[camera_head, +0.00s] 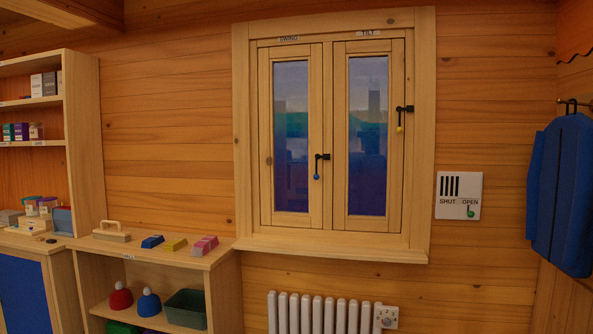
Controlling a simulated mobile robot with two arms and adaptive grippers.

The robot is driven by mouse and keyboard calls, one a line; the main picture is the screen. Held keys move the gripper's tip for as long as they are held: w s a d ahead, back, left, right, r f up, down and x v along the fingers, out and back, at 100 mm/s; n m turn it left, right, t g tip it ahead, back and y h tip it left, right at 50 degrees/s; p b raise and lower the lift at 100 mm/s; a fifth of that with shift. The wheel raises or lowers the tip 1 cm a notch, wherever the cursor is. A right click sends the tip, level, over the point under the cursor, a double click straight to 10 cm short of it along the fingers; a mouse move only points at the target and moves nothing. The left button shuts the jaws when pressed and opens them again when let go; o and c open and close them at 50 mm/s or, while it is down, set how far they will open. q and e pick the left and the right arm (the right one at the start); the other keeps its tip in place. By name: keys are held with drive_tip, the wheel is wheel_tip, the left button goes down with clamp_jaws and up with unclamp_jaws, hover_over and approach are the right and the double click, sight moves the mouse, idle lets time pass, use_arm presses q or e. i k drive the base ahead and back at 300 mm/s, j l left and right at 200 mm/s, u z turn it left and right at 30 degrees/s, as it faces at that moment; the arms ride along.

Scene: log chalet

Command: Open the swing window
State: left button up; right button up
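The wooden window frame (423,150) is on the log wall at the middle right and holds two tall sashes, both seemingly shut. The left one is the swing window (263,150); its small label (288,39) appears to read SWING. Its black handle (319,165) sits at its right edge and points down, ending in a blue knob (316,177). The right sash (341,150) is labelled TILT (368,33). Its black handle (400,116) at the right edge also hangs down, with a yellow knob (399,129). Neither of my grippers shows.
A white radiator (318,315) stands below the sill (330,250). A SHUT/OPEN wall panel (458,196) with a green knob (471,213) is to the right, then a hanging blue garment (562,195). A low shelf (196,260) with small items stands at lower left.

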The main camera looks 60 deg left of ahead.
sight(313, 53)
drive_tip(key=l+u, duration=0.1)
drive_tip(key=u, duration=1.65)
drive_tip(key=i+l, duration=0.15)
drive_tip(key=i, duration=0.65)
